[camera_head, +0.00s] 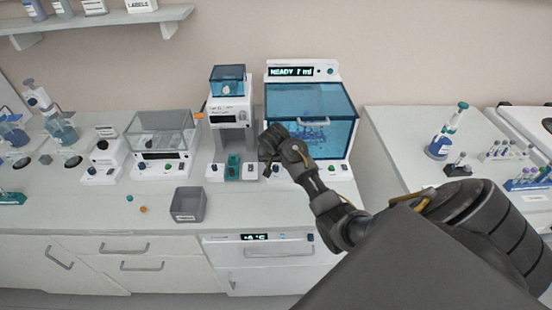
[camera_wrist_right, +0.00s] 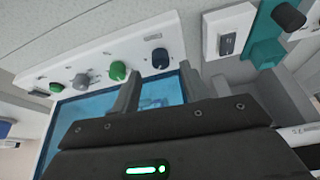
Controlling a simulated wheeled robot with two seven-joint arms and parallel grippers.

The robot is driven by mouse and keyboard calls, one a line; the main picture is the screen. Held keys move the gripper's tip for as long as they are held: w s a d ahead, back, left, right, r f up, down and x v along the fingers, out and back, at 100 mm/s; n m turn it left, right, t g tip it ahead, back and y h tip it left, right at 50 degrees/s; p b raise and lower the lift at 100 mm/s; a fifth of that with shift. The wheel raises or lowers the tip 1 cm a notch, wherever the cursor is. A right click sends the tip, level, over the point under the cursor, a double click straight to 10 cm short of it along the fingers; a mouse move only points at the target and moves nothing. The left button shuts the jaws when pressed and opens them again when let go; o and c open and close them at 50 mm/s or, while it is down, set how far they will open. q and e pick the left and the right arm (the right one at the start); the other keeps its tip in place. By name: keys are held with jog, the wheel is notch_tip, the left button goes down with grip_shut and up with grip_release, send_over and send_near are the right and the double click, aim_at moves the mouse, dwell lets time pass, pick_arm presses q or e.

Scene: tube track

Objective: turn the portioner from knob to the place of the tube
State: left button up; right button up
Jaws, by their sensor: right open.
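The cabinet with the blue see-through front (camera_head: 335,110) stands at the back centre, its display reading "READY 7 ml". Its lower white panel (camera_wrist_right: 105,65) carries a dark blue knob (camera_wrist_right: 160,58), a green knob (camera_wrist_right: 118,70) and a grey knob (camera_wrist_right: 81,79). To its left stands a white machine (camera_head: 230,112) with a blue hopper and a teal holder (camera_head: 233,166) at its foot. Which one is the portioner I cannot tell for sure. My right gripper (camera_wrist_right: 157,88) is open and empty, its fingertips close to the dark blue knob, which lies just beyond them. My left gripper is out of view.
A grey bin (camera_head: 188,205) sits near the counter's front edge. A machine with a clear lid (camera_head: 160,143) stands further left. A side table with a blue flask (camera_head: 440,146) and tube racks is at the right, past a gap. The counter's front is mostly clear.

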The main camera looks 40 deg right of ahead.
aim_at(276, 168)
jog(key=shift+x, duration=1.9)
jog(key=shift+c, duration=0.5)
jog(key=c, duration=0.7)
jog(key=shift+d, duration=0.1)
grip_shut()
